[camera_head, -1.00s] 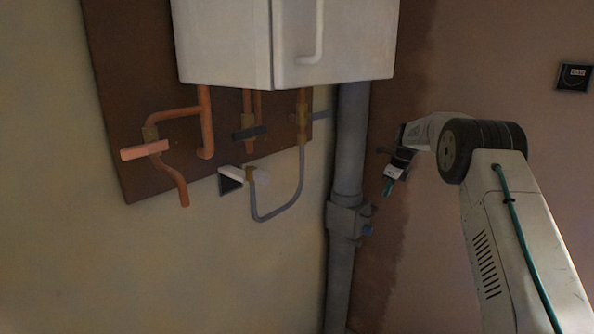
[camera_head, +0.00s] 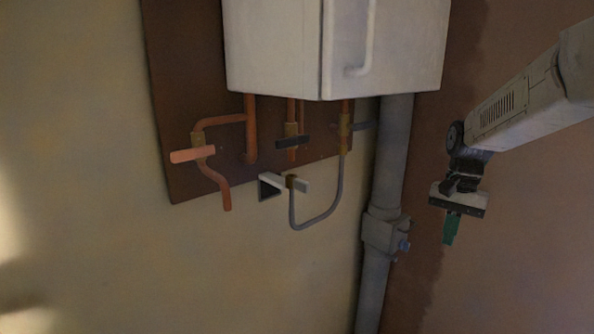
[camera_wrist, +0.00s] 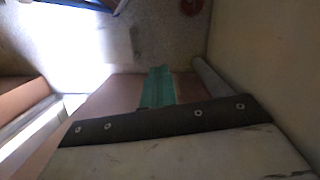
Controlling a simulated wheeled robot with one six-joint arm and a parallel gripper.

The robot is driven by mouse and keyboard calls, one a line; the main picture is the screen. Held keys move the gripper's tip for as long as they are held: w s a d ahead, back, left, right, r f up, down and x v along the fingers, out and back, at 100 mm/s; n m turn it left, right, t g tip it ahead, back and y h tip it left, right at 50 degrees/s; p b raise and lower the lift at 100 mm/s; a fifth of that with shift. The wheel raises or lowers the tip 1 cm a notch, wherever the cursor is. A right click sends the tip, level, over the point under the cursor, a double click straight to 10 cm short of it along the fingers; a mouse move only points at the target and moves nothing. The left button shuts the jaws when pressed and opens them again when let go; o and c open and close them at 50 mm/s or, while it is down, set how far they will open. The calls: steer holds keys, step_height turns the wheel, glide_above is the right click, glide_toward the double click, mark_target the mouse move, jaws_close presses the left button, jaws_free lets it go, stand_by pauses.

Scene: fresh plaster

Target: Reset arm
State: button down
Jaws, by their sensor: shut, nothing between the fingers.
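My gripper (camera_head: 451,229) hangs at the right of the head view with its green fingers pointing down. The fingers are shut and hold nothing. The gripper is in free air to the right of the grey vertical pipe (camera_head: 397,150), apart from it in the picture. In the wrist view the green fingers (camera_wrist: 158,88) show together beyond the dark edge of the gripper body.
A white boiler (camera_head: 290,50) hangs on a brown board (camera_head: 185,80). Below it are copper pipes, a salmon lever (camera_head: 192,155), a dark lever (camera_head: 293,142), a whitish lever (camera_head: 301,186) and a grey looped hose (camera_head: 317,222). The wall at lower left is bare.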

steer(key=s+a+r+n+t, duration=0.1)
steer(key=s+a+n, duration=0.1)
steer(key=s, duration=0.8)
steer(key=s+a+r+n+t, duration=0.1)
steer(key=s+a+n, duration=0.1)
steer(key=s, duration=0.7)
steer(key=s+a+r+n+h, duration=0.1)
steer(key=s+a+r+n, duration=0.1)
steer(key=s, duration=0.8)
steer(key=shift+s+a+n+t, duration=0.3)
steer(key=shift+a+n+t, duration=0.1)
steer(key=shift+a+n, duration=0.25)
steer(key=shift+d, duration=0.1)
